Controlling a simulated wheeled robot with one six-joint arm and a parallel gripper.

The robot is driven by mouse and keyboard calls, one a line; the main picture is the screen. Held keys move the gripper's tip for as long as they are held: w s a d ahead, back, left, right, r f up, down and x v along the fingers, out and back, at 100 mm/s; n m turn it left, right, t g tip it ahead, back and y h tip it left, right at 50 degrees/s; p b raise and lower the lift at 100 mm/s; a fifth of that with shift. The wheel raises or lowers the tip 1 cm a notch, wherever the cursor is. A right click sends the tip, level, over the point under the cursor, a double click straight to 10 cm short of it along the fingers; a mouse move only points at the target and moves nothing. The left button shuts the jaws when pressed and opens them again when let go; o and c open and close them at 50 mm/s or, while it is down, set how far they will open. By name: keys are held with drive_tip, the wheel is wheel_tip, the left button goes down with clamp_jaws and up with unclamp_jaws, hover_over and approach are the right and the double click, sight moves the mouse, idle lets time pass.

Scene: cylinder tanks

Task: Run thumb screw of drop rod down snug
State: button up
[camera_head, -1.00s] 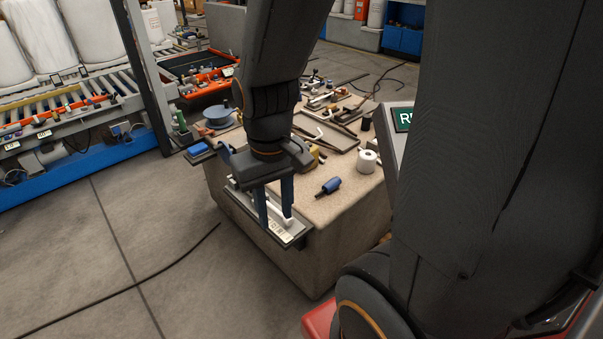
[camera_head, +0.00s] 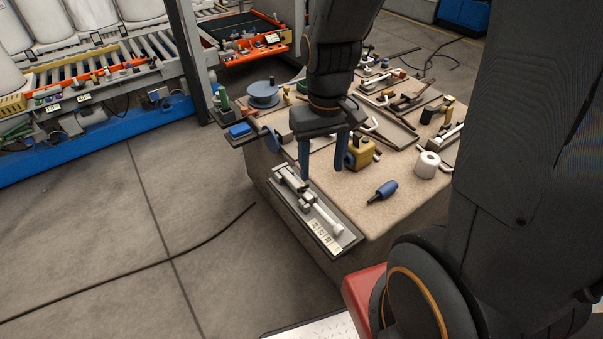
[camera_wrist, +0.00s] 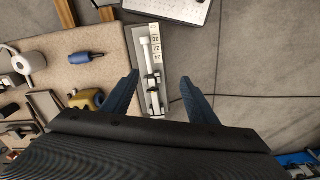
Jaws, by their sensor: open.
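A pale drop rod (camera_head: 327,220) lies along a grey plate (camera_head: 345,238) with printed numbers on the near-left edge of the stone block. Grey fittings (camera_head: 290,180) sit at the rod's far end. The thumb screw is too small to single out. My gripper (camera_head: 322,172) is open and empty, fingers pointing down near the fittings.
The floor left of the block is clear except for a black cable (camera_head: 150,262).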

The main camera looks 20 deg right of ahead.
drive_tip(key=w+f+n+p, duration=0.2)
drive_tip(key=w+f+p, duration=0.25)
drive_tip(key=w, duration=0.35)
drive_tip(key=p, duration=0.4)
hover_over(303, 186)
wheel_tip(303, 186, down, 7)
drive_tip(key=shift+n, duration=0.4)
drive_tip(key=shift+f+p, duration=1.2)
drive_tip(key=shift+f, duration=2.85)
drive_tip(key=c, duration=1.1)
drive_tip(key=shift+o, duration=0.2)
drive_tip(key=shift+m+b, duration=0.35)
drive_tip(key=shift+m, duration=0.05)
drive_tip(key=shift+m+b, duration=0.3)
drive_tip(key=shift+m, duration=0.3)
drive_tip(key=o, duration=1.1)
drive_tip(key=shift+c, duration=0.2)
